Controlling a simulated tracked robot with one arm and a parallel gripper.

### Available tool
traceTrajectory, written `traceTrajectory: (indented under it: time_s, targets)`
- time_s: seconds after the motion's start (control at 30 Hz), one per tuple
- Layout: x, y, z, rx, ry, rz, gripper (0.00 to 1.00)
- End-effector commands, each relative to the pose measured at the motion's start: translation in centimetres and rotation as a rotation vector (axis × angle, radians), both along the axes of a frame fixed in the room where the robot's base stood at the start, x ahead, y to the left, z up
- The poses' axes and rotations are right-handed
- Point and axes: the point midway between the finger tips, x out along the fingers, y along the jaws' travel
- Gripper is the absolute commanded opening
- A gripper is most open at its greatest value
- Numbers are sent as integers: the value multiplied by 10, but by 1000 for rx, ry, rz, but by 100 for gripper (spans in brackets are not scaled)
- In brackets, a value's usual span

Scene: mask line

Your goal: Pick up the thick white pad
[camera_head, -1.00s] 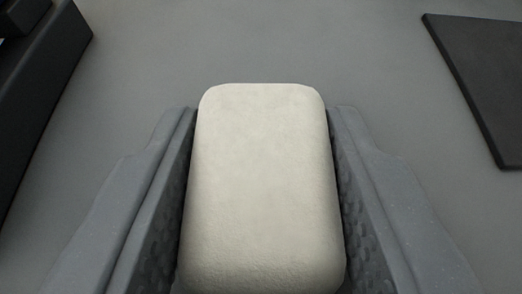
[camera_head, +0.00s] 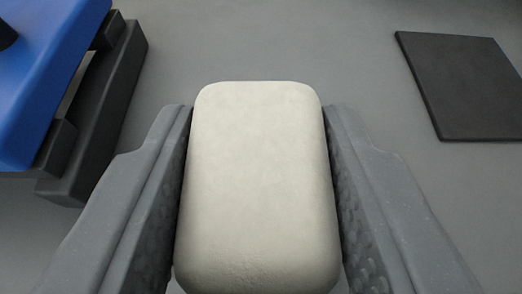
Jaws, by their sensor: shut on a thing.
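The thick white pad (camera_head: 258,185) is an off-white block with rounded corners in the lower middle of the head camera view. My gripper (camera_head: 257,115) has one grey finger along each long side of the pad and is shut on it. The pad's far end reaches a little past the fingertips. The underside of the pad is hidden. Grey floor shows beyond it.
At the left stands a blue object (camera_head: 50,70) on a dark frame (camera_head: 100,115). A flat black mat (camera_head: 465,88) lies on the floor at the upper right. The grey floor between them is clear.

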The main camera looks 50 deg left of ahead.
Motion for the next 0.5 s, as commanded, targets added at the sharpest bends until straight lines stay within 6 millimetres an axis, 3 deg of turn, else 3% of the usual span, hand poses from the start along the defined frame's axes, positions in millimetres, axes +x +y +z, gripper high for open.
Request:
traceTrajectory:
  time_s: [0.23, 0.5]
  targets:
    - [-42, -26, 6, -3, 2, -1, 14]
    - [-77, -46, 10, -2, 1, -1, 14]
